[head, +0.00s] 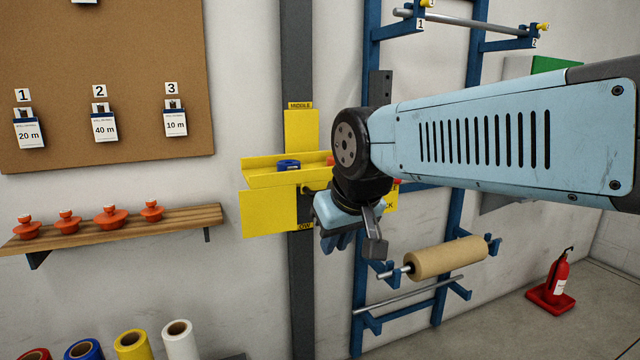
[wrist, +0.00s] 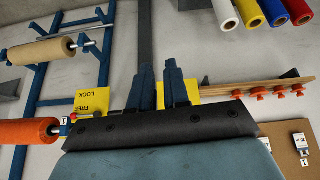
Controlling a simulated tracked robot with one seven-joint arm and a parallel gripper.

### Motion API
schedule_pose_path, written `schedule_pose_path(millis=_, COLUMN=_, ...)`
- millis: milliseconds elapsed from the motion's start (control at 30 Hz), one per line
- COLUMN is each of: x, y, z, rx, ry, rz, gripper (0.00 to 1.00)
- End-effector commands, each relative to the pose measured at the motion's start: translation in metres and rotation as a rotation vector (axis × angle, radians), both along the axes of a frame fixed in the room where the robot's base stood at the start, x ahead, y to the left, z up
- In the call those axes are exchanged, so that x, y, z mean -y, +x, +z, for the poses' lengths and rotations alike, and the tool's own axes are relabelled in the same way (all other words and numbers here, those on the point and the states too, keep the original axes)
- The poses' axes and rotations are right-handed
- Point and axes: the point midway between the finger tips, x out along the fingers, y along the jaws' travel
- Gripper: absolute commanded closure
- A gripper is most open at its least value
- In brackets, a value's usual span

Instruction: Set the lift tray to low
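The yellow lift tray (head: 262,180) sits on a dark vertical rail (head: 298,60) in the head view, below the MIDDLE label (head: 299,105). A partly covered label ending in "OW" (head: 305,226) shows at the lower edge of its yellow plate. A blue ring (head: 288,165) lies in the tray. My gripper (head: 338,240) is in front of the tray's right end and hides part of it. In the wrist view my two fingers (wrist: 160,66) stand apart with a narrow gap and nothing clearly between them. A yellow FREE/LOCK plate (wrist: 92,101) with a red-knobbed lever (wrist: 96,114) is beside them.
A blue rack (head: 455,200) with a brown roll (head: 447,258) stands right of the rail. A wooden shelf (head: 120,230) with several orange knobbed pieces is at left, below a cork board (head: 110,60). A fire extinguisher (head: 560,278) stands on the floor at right.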

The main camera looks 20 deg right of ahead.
Motion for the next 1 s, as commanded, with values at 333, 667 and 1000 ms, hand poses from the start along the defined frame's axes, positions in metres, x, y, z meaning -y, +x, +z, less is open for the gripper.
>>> schedule_pose_path(millis=333, x=0.103, y=0.101, z=0.024, rx=0.267, ry=-0.409, rz=0.109, gripper=0.71)
schedule_pose_path(millis=667, x=0.176, y=0.172, z=0.041, rx=0.471, ry=-0.823, rz=0.408, gripper=0.71)
schedule_pose_path(millis=1000, x=0.203, y=0.199, z=0.020, rx=0.668, ry=-1.083, rz=0.835, gripper=0.71)
